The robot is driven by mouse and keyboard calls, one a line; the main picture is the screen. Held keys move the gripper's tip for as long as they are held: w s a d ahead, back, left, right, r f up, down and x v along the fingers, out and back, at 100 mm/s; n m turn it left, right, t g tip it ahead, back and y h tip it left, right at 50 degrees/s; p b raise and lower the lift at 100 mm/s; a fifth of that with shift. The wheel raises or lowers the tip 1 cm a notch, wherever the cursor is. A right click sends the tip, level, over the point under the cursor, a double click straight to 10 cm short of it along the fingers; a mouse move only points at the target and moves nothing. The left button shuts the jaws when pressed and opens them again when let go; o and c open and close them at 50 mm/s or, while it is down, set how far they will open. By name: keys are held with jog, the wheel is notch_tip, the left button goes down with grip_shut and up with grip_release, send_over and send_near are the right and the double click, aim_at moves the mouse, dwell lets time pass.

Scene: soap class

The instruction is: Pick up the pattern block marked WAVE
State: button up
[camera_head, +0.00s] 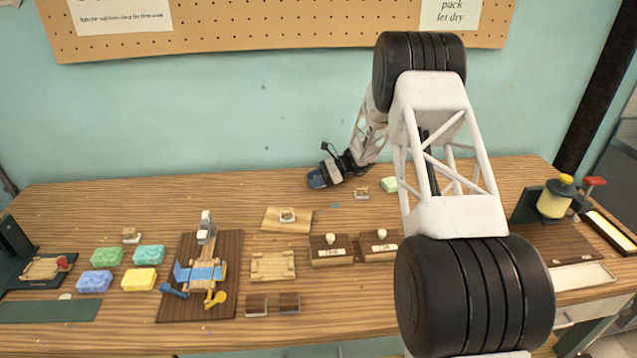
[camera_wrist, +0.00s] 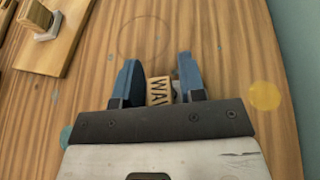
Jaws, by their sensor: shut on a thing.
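In the head view my gripper (camera_head: 318,179) is at the back of the table near the wall, and I cannot make out the block there. I cannot tell whether the block is clear of the table.
A small block (camera_head: 361,191) and a green soap (camera_head: 389,185) lie right of my gripper. A wooden board (camera_head: 270,226) with a stamp-like piece stands in front. Several coloured soaps (camera_head: 139,280) lie at left. A dark board (camera_head: 228,300) holds a blue-banded fixture. The back left table is clear.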

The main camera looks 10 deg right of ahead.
jog(key=shift+r, duration=0.1)
jog(key=shift+r, duration=1.45)
jog(key=shift+s+r, duration=0.25)
jog(key=s, duration=0.5)
jog(key=s+d+r, duration=0.1)
jog(key=s, duration=0.9)
jog(key=shift+s+d+r, duration=0.2)
jog(key=shift+s+d, duration=0.05)
